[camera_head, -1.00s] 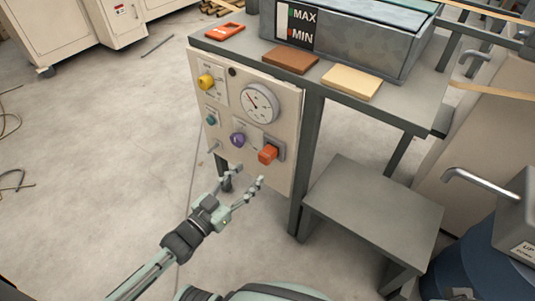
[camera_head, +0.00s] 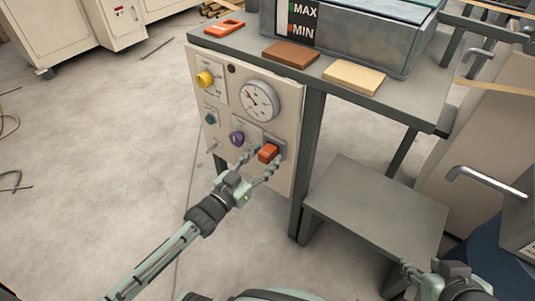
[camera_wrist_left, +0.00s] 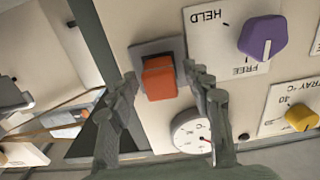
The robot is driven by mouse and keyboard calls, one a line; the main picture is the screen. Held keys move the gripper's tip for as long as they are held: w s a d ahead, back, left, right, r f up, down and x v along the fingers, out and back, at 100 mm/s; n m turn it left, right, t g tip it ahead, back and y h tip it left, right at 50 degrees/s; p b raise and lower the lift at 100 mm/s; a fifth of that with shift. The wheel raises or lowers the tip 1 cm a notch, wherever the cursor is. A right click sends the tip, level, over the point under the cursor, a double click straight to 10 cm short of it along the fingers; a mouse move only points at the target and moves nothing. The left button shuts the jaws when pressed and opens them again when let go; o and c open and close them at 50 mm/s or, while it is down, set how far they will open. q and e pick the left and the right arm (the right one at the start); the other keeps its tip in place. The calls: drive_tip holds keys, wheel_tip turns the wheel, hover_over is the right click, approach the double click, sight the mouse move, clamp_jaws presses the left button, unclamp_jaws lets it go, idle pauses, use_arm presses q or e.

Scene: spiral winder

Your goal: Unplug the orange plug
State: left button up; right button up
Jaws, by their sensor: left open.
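The orange plug (camera_head: 267,153) sits in a grey socket plate at the lower right of the beige control panel (camera_head: 226,92). In the left wrist view the orange plug (camera_wrist_left: 159,78) shows between the two fingers. My left gripper (camera_head: 258,160) is open, its fingers one on either side of the plug; whether they touch it I cannot tell. In the left wrist view the left gripper (camera_wrist_left: 163,88) has gaps beside the plug. My right gripper (camera_head: 410,272) shows in part at the bottom right, away from the panel; its jaws are unclear.
A purple knob (camera_head: 237,139) is just left of the plug, with a gauge (camera_head: 259,100) above and a yellow knob (camera_head: 205,79) at upper left. A dark table leg (camera_head: 309,150) stands right of the panel. A low grey step (camera_head: 375,212) is further right.

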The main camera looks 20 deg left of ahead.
sight(262, 159)
use_arm(q)
drive_tip(key=shift+w+d, duration=0.15)
drive_tip(key=shift+w, duration=0.3)
use_arm(e)
drive_tip(key=shift+w+a+r, duration=0.25)
drive_tip(key=shift+w+a, duration=0.05)
drive_tip(key=shift+w, duration=0.05)
use_arm(q)
drive_tip(key=shift+p, duration=0.3)
use_arm(e)
drive_tip(key=shift+r, duration=0.35)
idle(0.4)
use_arm(q)
clamp_jaws()
drive_tip(key=shift+s, duration=0.15)
drive_tip(key=shift+p+v, duration=1.25)
drive_tip(key=shift+v, duration=1.6)
use_arm(e)
drive_tip(key=shift+r, duration=1.2)
